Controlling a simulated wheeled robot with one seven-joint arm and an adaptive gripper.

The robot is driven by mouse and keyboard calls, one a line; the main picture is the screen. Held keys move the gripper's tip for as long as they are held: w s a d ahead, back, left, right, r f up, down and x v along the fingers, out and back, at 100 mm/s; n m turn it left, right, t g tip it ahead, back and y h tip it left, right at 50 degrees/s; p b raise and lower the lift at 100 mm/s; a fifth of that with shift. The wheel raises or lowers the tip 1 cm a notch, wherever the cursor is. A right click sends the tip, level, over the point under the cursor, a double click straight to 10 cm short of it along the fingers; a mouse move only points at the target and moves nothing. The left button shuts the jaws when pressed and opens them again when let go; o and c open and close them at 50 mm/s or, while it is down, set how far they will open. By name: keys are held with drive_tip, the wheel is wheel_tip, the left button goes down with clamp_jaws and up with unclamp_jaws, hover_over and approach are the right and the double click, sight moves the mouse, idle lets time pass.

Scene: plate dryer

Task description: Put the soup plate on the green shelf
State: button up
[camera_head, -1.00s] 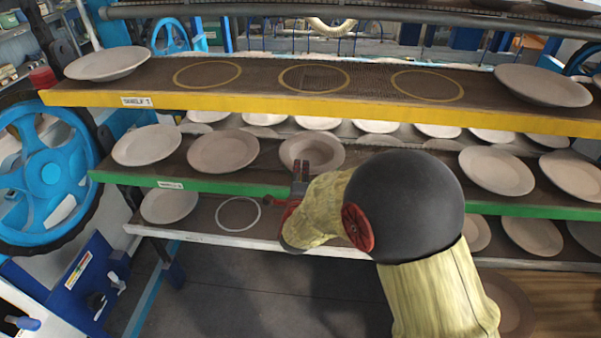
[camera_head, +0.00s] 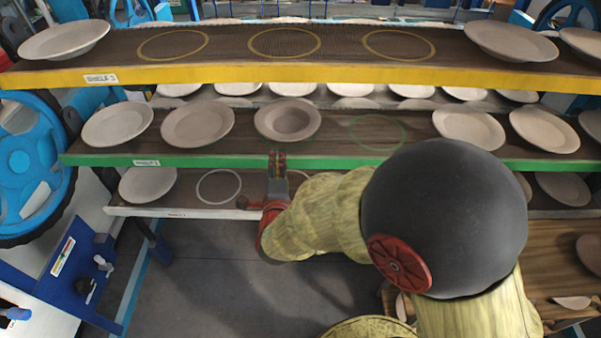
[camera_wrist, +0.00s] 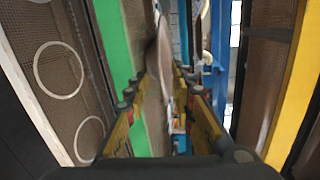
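The soup plate (camera_head: 288,121), pinkish-grey with a deep round well, rests on the green shelf (camera_head: 225,161) between a flatter plate on the left and an empty green ring on the right. My gripper (camera_head: 278,158) is just in front of the green shelf's edge, below the soup plate's near rim and apart from it. In the wrist view, my gripper's two yellow-sided fingers (camera_wrist: 160,82) stand apart with nothing clamped between them. A plate (camera_wrist: 159,58), seen nearly edge-on, is ahead of the fingertips beside the green shelf edge (camera_wrist: 112,42).
The yellow shelf (camera_head: 225,73) is above, with several empty rings and plates at its ends. The white-edged lower shelf (camera_head: 190,212) has an empty ring. A flat plate (camera_head: 197,123) is left of the soup plate. A wooden table (camera_head: 560,250) is at lower right.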

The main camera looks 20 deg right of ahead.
drive_tip(key=s+a+r+n+g+y, duration=0.2)
drive_tip(key=s+r+n+g+y, duration=0.2)
drive_tip(key=s+r+n+y, duration=0.55)
drive_tip(key=s+d+n+g+h, duration=0.2)
drive_tip(key=s+n, duration=0.4)
drive_tip(key=s, duration=0.3)
drive_tip(key=s+d+n+g+h, duration=0.3)
drive_tip(key=s+d+n, duration=0.3)
drive_tip(key=s, duration=0.3)
drive_tip(key=shift+d+g, duration=0.6)
drive_tip(key=shift+h, duration=0.25)
wheel_tip(320, 180, down, 3)
drive_tip(key=b, duration=0.3)
drive_tip(key=shift+w+f, duration=0.1)
drive_tip(key=shift+a, duration=0.1)
